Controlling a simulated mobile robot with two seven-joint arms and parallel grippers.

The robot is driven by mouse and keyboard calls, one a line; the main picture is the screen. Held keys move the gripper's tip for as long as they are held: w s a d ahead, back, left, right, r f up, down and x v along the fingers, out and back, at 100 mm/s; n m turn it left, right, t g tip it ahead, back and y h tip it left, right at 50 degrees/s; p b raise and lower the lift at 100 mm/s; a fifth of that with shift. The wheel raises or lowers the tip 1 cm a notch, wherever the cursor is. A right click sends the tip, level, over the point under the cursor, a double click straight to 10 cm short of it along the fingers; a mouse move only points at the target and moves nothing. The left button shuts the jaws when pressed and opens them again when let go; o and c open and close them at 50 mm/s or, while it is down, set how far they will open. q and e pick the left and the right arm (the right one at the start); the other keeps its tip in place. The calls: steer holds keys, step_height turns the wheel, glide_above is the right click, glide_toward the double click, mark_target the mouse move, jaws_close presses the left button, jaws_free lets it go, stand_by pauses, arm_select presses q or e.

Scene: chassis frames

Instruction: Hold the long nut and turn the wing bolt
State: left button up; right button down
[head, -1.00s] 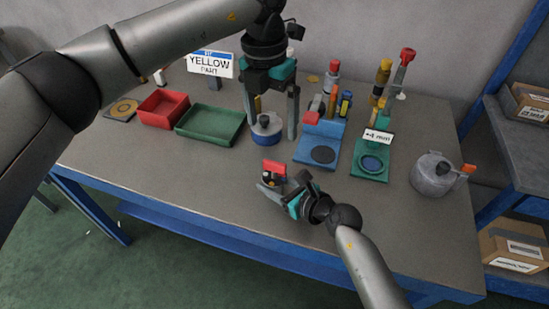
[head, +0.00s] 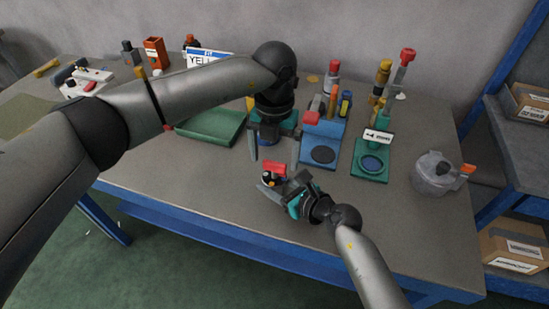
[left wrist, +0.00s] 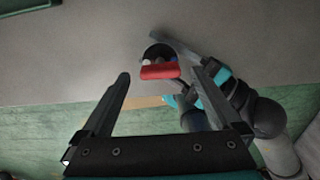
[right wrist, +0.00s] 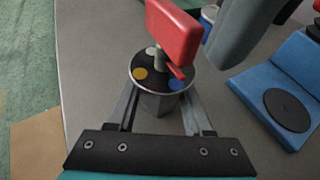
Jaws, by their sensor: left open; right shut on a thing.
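The long nut (right wrist: 160,104) is a grey upright body between the fingers of my right gripper (head: 273,184). A black disc with yellow, white and blue dots (right wrist: 140,88) covers its top. The red wing bolt (right wrist: 172,35) stands up from the disc, and it also shows in the head view (head: 274,167) and the left wrist view (left wrist: 160,72). My right gripper is shut on the long nut, above the table's front part. My left gripper (head: 275,158) is open and empty, just behind and above the wing bolt, with its fingers pointing down and apart from it.
A blue stand (head: 320,147) and a green stand (head: 371,170) with several upright tools behind them are to the right. A grey pot (head: 433,173) stands at the far right. The table's front right is clear.

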arm_select(q)
steer(key=shift+f, duration=0.75)
steer(key=shift+c, duration=0.4)
steer(key=c, duration=1.3)
